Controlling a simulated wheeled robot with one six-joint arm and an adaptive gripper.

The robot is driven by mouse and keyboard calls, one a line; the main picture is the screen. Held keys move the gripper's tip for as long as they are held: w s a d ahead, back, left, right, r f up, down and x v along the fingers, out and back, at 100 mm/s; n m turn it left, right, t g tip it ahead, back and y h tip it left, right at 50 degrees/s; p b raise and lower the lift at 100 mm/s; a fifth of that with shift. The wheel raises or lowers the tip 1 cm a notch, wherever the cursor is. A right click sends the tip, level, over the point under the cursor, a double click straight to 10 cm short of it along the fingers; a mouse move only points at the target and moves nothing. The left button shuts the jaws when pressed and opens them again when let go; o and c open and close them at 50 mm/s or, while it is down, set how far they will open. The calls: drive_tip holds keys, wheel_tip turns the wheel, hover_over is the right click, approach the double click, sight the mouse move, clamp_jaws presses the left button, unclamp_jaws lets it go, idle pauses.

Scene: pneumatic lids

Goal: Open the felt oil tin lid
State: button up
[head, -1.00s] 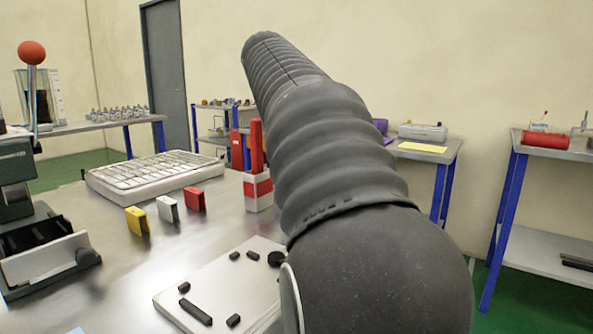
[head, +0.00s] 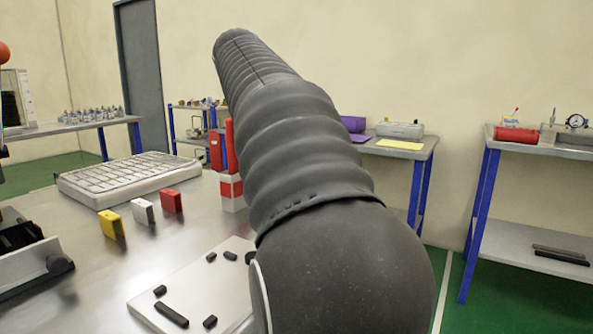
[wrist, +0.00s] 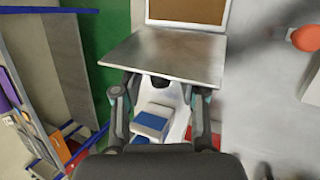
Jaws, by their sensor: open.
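I cannot pick out the felt oil tin or its lid for certain. In the head view, a red and white box-shaped thing (head: 231,190) stands upright on the bench, just left of my arm and partly hidden by it. In the wrist view, a blue and white block-like thing (wrist: 151,123) shows between the fingers of my gripper (wrist: 162,95). The fingers are spread apart, and I see nothing clamped between them. My gripper is out of sight in the head view, where my dark arm covers the middle.
Yellow, white and red small blocks (head: 142,211) stand on the metal bench (head: 85,260). Behind them lies a white gridded tray (head: 130,178). A pale plate (head: 195,285) with several black pieces is at the front. A side table (head: 545,148) stands at right, with green floor between.

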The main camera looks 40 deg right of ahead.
drive_tip(key=w+a+r, duration=0.2)
drive_tip(key=w+a, duration=0.1)
drive_tip(key=a, duration=0.9)
drive_tip(key=shift+w+a, duration=0.15)
drive_tip(key=shift+a, duration=0.25)
drive_tip(key=shift+r, duration=0.1)
